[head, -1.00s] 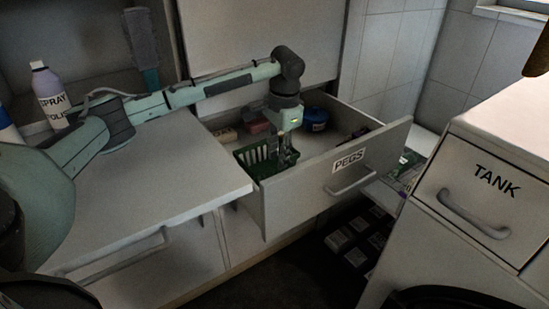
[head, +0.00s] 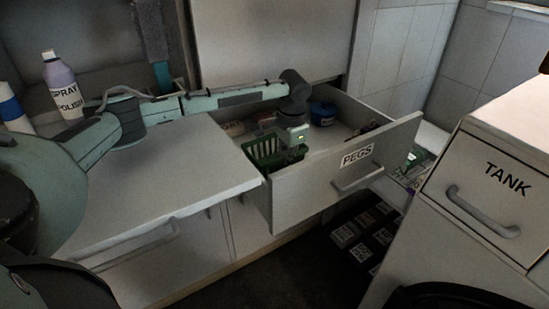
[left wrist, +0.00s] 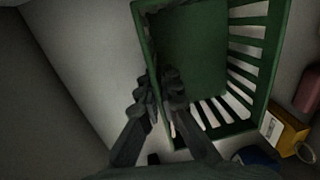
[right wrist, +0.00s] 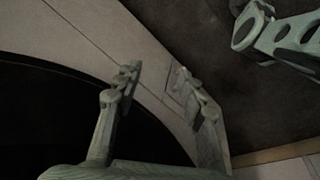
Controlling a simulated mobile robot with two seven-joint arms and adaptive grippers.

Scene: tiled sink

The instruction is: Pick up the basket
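The green slatted basket (head: 262,152) stands in the open drawer labelled PEGS (head: 300,185), near its left front. My left gripper (head: 290,150) reaches down to the basket's right side; its fingers are mostly hidden in the head view. In the left wrist view, my left gripper (left wrist: 162,78) has its fingers close together on either side of the thin wall of the basket (left wrist: 255,70), near the rim. It appears shut on that wall. My right gripper (right wrist: 157,75) is open and empty, away from the basket.
The drawer also holds a blue round container (head: 322,114) and a reddish box (head: 266,121). The TANK drawer unit (head: 480,190) is at right. Dark labelled items lie on the floor (head: 355,235).

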